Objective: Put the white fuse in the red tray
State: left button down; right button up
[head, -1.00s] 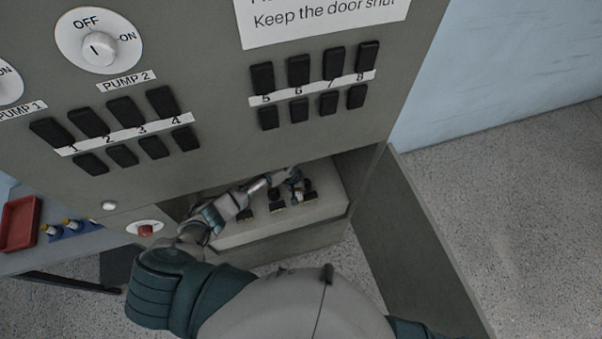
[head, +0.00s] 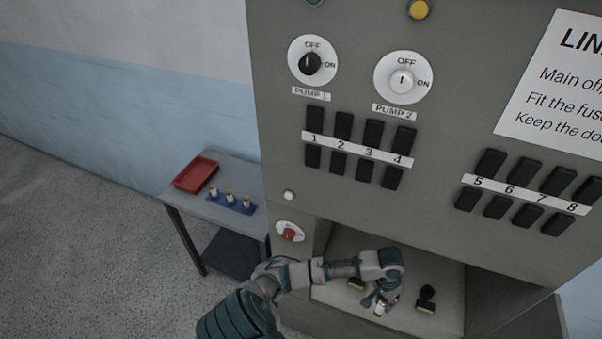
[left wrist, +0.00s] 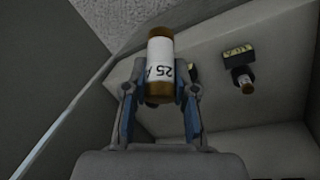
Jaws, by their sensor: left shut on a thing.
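The white fuse (left wrist: 160,62) has brass-coloured ends and a "25 A" style label. My left gripper (left wrist: 160,97) is shut on it, with one finger on each side, in the left wrist view. In the head view the same gripper (head: 381,292) is inside the open lower compartment of the grey cabinet, and the fuse (head: 379,308) shows small below it. The red tray (head: 196,175) lies on a small table left of the cabinet and looks empty. My right gripper is out of view.
The small grey table (head: 225,168) also carries a blue rack (head: 232,205) with three fuses. Dark fuse holders (head: 427,297) stand on the compartment floor. The cabinet's side wall (head: 322,240) and a red knob (head: 290,235) lie between the compartment and the table.

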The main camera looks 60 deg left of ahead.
aim_at(198, 173)
jog(key=j+u, duration=0.1)
jog(key=u, duration=1.2)
jog(key=j+u, duration=0.45)
jog(key=i+j+u, duration=0.15)
jog(key=u, duration=0.3)
jog(key=i+j+u, duration=0.15)
jog(key=j+u, duration=0.15)
jog(key=u, duration=0.2)
jog(key=i+j+u, duration=0.2)
jog(key=u, duration=0.25)
jog(key=i+j+u, duration=0.15)
jog(key=i+u, duration=0.15)
jog(key=i+j+u, duration=0.1)
jog(key=i+u, duration=0.15)
jog(key=i+j+z, duration=0.1)
jog(key=i+z, duration=0.3)
jog(key=i+j+z, duration=0.15)
jog(key=z, duration=0.3)
jog(key=i+j+z, duration=0.15)
jog(key=z, duration=0.35)
jog(key=i+j+z, duration=0.2)
jog(key=z, duration=0.3)
jog(key=i+j+z, duration=0.1)
jog(key=j+z, duration=0.15)
jog(key=z, duration=0.25)
jog(key=j+z, duration=0.25)
jog(key=z, duration=0.25)
jog(key=i+j+z, duration=0.25)
jog(key=i, duration=0.2)
